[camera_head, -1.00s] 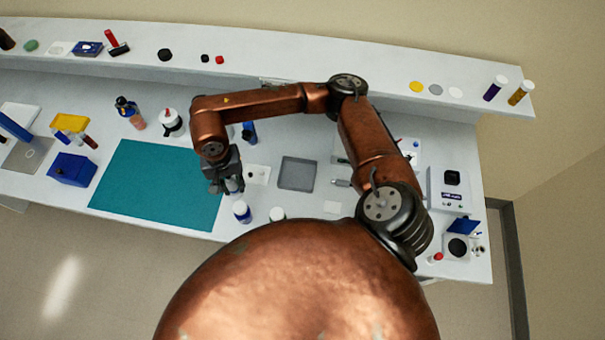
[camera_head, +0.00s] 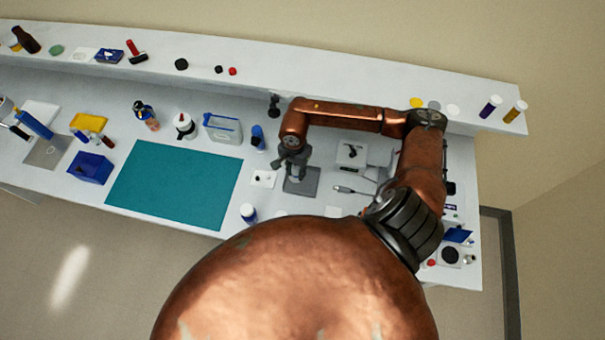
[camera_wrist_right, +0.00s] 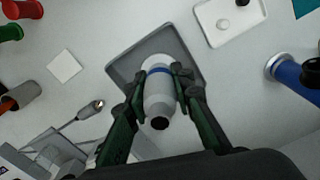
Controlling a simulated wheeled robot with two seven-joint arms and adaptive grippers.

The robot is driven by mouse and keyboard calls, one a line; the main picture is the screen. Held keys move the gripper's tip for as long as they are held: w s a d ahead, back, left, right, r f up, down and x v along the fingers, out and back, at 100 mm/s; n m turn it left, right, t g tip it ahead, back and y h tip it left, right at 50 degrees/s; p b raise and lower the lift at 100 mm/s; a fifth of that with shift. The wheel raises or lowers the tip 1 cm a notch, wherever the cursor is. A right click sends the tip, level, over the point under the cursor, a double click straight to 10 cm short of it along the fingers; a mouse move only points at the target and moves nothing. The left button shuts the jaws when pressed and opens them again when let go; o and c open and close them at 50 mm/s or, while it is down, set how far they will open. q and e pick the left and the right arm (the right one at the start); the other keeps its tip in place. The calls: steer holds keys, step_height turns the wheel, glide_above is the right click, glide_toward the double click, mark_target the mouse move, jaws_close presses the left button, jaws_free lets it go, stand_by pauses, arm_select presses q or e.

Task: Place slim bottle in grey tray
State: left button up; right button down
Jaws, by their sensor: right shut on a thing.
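My right gripper (camera_head: 293,166) is above the grey tray (camera_head: 304,187) in the head view. In the right wrist view, the right gripper (camera_wrist_right: 160,88) is shut on the slim bottle (camera_wrist_right: 158,98), which is pale with a blue band and a dark end facing the camera. In the head view the gripper hides the bottle. My left gripper is not in view.
A white dish (camera_wrist_right: 228,20) lies beside the tray. A blue-and-white bottle (camera_head: 248,213) stands by the teal mat (camera_head: 175,185). A cable plug (camera_head: 343,189) and a white device (camera_head: 351,155) are to the tray's right. A small white square (camera_wrist_right: 64,66) lies nearby.

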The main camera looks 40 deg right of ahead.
steer(key=shift+s+d+f, duration=0.1)
steer(key=shift+d+f, duration=0.85)
steer(key=shift+f, duration=0.15)
steer(key=f+p, duration=0.2)
steer(key=f, duration=0.1)
steer(key=shift+s+d, duration=0.1)
steer(key=shift+d, duration=0.2)
steer(key=shift+f, duration=0.45)
steer(key=shift+f, duration=0.1)
steer(key=c, duration=2.1)
jaws_free()
steer(key=shift+f, duration=0.1)
steer(key=o, duration=0.4)
steer(key=shift+o, duration=0.2)
